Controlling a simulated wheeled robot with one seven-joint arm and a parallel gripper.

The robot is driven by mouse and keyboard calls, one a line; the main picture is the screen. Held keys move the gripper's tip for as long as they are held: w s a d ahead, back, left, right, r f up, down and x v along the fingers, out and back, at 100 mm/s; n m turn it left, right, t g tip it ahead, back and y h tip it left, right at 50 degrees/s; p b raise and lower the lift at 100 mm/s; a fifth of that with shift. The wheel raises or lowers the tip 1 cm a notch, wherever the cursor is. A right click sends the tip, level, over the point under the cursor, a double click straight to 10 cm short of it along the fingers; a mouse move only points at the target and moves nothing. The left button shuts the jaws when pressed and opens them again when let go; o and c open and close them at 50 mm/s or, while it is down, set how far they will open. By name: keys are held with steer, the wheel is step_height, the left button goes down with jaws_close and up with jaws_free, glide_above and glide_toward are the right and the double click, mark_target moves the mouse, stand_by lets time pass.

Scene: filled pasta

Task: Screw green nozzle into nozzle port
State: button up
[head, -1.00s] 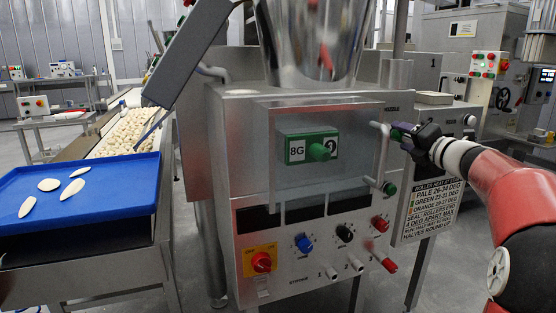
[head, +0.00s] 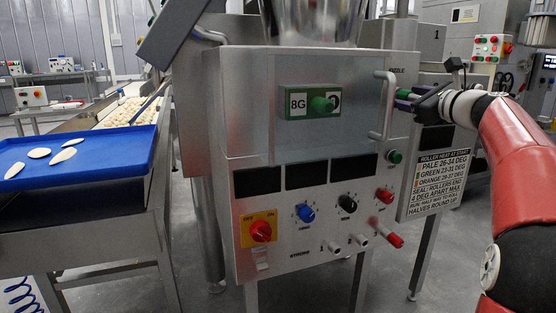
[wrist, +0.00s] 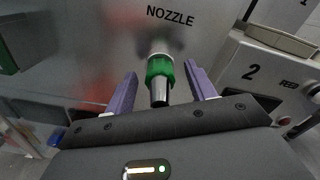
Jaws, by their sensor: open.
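The green nozzle (wrist: 160,70), a green ribbed collar with a metal tip, points toward the wrist camera. Its far end meets a metal fitting (wrist: 158,47) on the machine's side wall, just below the word NOZZLE; this looks like the nozzle port. I cannot tell how deep the threads sit. My gripper (wrist: 161,72) is open, its purple fingers on either side of the nozzle with a gap on both sides. In the head view my gripper (head: 424,99) is at the machine's right side, with the green nozzle (head: 404,94) showing at its tip.
The steel machine front (head: 315,130) has a clear guard with a handle (head: 384,105) close to my gripper. Knobs and coloured levers (head: 394,240) stick out below. A heat sign (head: 438,173) hangs under my gripper. A blue tray (head: 80,160) with flat pieces is at left.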

steer(key=shift+f+n+b, duration=0.4)
steer(key=shift+n+b, duration=0.25)
steer(key=shift+n, duration=0.55)
steer(key=n+b, duration=0.2)
steer(key=n, duration=0.5)
steer(key=shift+r, duration=0.35)
steer(key=n, duration=0.3)
